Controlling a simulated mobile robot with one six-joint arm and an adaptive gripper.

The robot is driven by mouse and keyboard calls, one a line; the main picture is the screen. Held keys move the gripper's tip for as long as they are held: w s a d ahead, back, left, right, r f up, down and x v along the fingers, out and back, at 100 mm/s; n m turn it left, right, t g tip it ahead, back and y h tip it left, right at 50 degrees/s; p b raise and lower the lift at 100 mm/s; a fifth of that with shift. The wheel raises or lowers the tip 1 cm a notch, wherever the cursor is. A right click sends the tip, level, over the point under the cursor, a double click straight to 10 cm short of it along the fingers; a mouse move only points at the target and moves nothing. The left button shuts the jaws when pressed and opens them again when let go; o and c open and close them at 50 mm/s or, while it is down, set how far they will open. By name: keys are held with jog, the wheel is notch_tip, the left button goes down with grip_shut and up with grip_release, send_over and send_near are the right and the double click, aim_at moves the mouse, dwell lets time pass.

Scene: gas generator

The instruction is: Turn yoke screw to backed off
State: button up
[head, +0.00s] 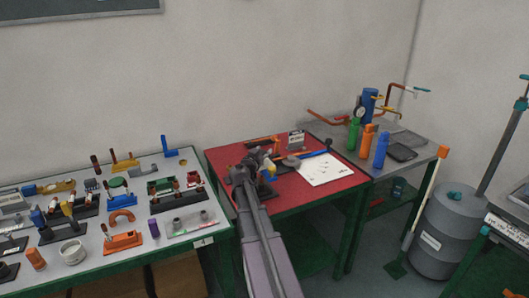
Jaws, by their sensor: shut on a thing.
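My gripper (252,163) is at the end of my arm, low over the red-topped bench (318,192) in the middle of the head view. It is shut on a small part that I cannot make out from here. A small yellow piece (270,166) shows just right of the gripper, and an orange frame-like piece (263,143) stands just behind it. The yoke screw cannot be picked out; my gripper and arm cover much of this spot. Its turn position cannot be read.
A white sheet (325,170) and a blue-ended tool (328,146) lie right of my gripper. The left bench (215,232) is crowded with small fixtures. Green, orange and blue bottles (381,150) stand on the grey bench at right. A grey drum (447,232) stands on the floor.

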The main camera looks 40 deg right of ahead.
jog(key=shift+a+n+t+y, duration=0.15)
jog(key=shift+n+t+y, duration=0.3)
jog(key=shift+t, duration=0.55)
jog(key=o, duration=0.9)
jog(key=shift+n, duration=0.25)
jog(key=shift+a, duration=0.1)
jog(key=v, duration=1.2)
jog(key=shift+r, duration=0.1)
